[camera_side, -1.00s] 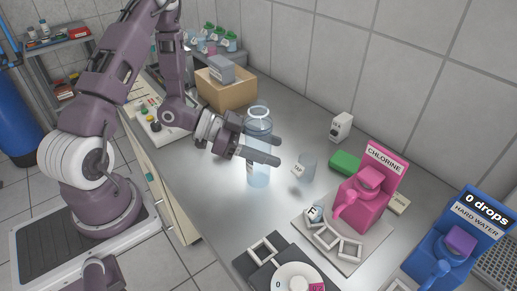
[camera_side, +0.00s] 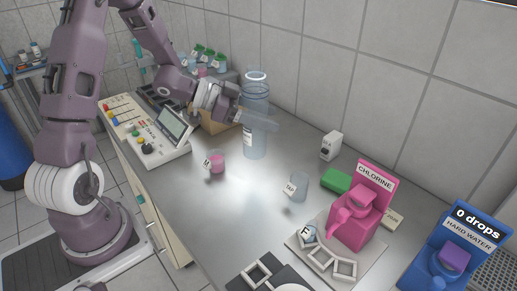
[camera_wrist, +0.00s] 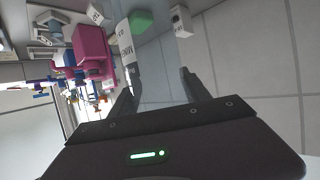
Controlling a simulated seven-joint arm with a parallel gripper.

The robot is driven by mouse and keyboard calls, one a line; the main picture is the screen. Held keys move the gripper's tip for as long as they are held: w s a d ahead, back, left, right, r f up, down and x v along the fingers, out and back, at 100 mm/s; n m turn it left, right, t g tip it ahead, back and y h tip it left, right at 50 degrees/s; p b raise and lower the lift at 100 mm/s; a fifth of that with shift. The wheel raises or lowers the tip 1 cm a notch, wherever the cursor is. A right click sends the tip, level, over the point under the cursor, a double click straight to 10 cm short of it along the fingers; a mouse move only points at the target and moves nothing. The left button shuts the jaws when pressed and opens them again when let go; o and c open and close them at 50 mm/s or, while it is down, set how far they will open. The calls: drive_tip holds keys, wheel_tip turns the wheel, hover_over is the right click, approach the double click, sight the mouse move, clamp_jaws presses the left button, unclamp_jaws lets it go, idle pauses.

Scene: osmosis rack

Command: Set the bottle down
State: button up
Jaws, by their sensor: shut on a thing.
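The bottle (camera_side: 256,90) is tall, clear and bluish, with a pale ring at its mouth and a white label on its side. In the side view it stands upright near the back wall. My gripper (camera_side: 260,120) is shut on it around the middle, coming from the left. I cannot tell whether its base touches the steel bench (camera_side: 225,200). In the wrist view the see-through bottle (camera_wrist: 158,75) lies between my two dark fingers (camera_wrist: 157,92), with its label partly visible.
A cardboard box (camera_side: 218,126) is just behind my gripper. A small cup marked M (camera_side: 217,162) and a clear TAP cup (camera_side: 299,187) stand in front. The pink chlorine dispenser (camera_side: 353,215), green block (camera_side: 336,181) and blue hard water dispenser (camera_side: 440,255) are to the right.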

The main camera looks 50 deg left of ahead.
drive_tip(key=w+a+n+t+y, duration=0.2)
drive_tip(key=w+a+n+y, duration=0.1)
drive_tip(key=w+a, duration=0.7)
wheel_tip(320, 180, down, 9)
drive_tip(key=a, duration=0.1)
drive_tip(key=o, duration=1.3)
drive_tip(key=shift+f, duration=0.15)
drive_tip(key=v, duration=1.2)
